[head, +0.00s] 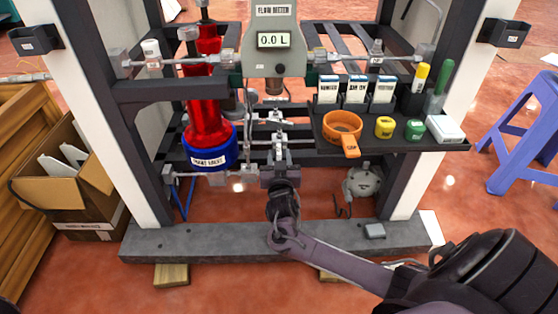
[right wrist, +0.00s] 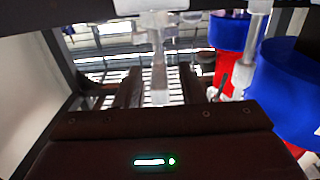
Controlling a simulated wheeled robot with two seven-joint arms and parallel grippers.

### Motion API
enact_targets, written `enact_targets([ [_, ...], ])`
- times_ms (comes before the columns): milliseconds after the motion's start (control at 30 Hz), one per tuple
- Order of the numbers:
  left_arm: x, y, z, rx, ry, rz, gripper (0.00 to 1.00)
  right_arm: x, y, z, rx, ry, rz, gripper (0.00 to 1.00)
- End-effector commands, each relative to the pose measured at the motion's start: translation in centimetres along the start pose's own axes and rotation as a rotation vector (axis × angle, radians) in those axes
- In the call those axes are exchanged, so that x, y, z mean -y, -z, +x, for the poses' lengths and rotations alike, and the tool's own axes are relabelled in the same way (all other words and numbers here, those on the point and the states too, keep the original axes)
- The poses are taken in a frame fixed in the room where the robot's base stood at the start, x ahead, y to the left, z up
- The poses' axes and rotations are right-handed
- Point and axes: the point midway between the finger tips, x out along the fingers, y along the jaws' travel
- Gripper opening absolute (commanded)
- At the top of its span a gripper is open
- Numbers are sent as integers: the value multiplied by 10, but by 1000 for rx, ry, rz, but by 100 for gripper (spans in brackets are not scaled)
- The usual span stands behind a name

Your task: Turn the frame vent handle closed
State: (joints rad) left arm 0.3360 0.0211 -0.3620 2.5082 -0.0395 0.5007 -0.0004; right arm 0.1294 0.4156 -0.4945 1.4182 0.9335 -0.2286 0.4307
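A line of grey valves and fittings (head: 279,118) runs down the middle of the frame, below the flow meter (head: 270,40). Which of these small parts is the vent handle I cannot tell for sure. My right gripper (head: 279,163) points away from me at the foot of this line, and its fingertips overlap the lower fittings. In the right wrist view its two dark fingers (right wrist: 158,88) stand apart. A pale, translucent vertical fitting (right wrist: 159,60) shows between or just beyond them; contact cannot be made out. My left gripper is not in view.
A red cylinder with a blue base (head: 205,150) stands left of the valves. Frame posts flank both sides. A grey beam (head: 190,240) crosses in front, low down.

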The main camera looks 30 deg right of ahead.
Motion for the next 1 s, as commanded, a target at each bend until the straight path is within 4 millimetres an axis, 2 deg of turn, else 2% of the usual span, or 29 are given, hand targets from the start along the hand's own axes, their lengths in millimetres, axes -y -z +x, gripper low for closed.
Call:
enact_targets([
  [233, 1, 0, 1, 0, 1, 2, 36, 0, 0, 1, 0, 0, 0, 36],
  [533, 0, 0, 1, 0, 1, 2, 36, 0, 0, 1, 0, 0, 0, 0],
  [800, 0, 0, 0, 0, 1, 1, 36, 1, 0, 1, 1, -15, 3, 0],
  [1000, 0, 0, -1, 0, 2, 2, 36, 5, -1, 1, 2, -95, 8, 0],
])
